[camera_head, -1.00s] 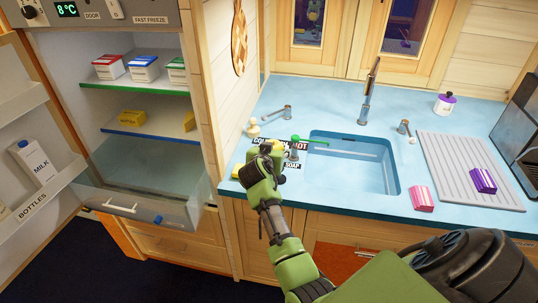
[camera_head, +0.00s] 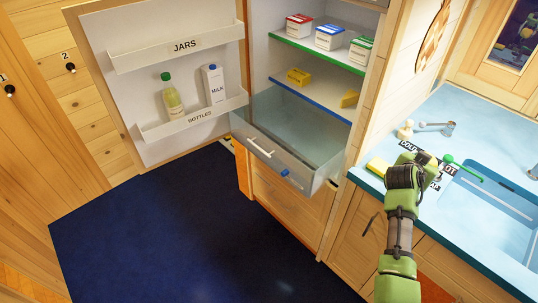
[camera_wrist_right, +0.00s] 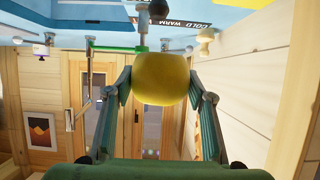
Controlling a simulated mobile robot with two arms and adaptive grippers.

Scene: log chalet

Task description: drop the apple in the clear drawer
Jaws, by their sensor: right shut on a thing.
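The apple (camera_wrist_right: 167,78) is yellow and round in the right wrist view, between the two fingers of my right gripper (camera_wrist_right: 165,95), which is shut on it. My left gripper is out of view.
The fridge door (camera_head: 165,85) stands open at the left, with a bottle and a milk carton. Shelves above the drawer hold cartons and yellow pieces. The wooden fridge side panel (camera_head: 376,95) stands between gripper and drawer. The blue floor is clear.

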